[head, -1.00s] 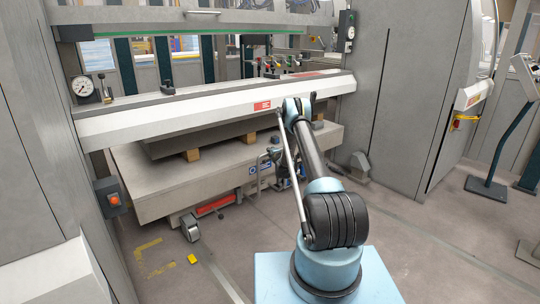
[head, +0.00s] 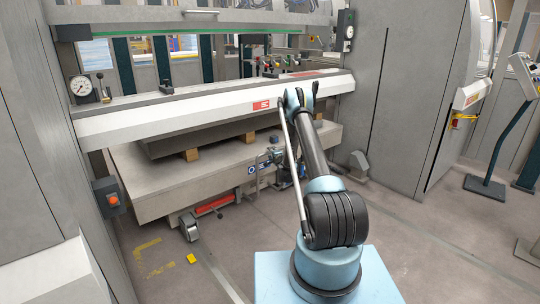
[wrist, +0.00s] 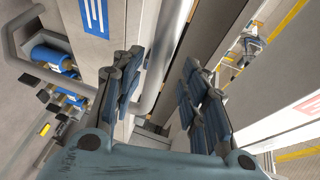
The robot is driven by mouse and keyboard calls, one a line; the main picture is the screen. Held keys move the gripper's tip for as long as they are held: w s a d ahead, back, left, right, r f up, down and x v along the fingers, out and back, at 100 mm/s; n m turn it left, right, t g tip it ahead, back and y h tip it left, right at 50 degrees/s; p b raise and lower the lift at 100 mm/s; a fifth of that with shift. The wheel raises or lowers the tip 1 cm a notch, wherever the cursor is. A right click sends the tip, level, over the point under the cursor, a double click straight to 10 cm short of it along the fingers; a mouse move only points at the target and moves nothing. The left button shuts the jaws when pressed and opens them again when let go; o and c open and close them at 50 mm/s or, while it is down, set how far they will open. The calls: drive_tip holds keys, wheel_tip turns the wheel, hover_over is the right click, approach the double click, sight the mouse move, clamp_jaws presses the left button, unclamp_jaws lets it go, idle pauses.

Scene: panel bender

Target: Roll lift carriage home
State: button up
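The lift carriage (head: 165,185) is a grey wheeled platform under the machine's white front beam. Its dark plate stack rests on wooden blocks (head: 190,154), and a caster (head: 190,230) shows at its front left. In the wrist view, a bent grey tube (wrist: 170,40), which looks like a handle, runs down beside and between the finger tips. My gripper (wrist: 162,68) is open, its two blue jointed fingers well apart. I cannot tell whether either finger touches the tube. In the head view my arm hides most of the gripper, near the carriage's front right.
The white beam (head: 200,118) crosses above the carriage. Grey cabinets stand at both sides. A red-button box (head: 112,199) is on the left post. A console on a stand (head: 488,185) is at right. Blue cylinders (wrist: 50,58) show at left in the wrist view.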

drive_tip(key=shift+v, duration=2.45)
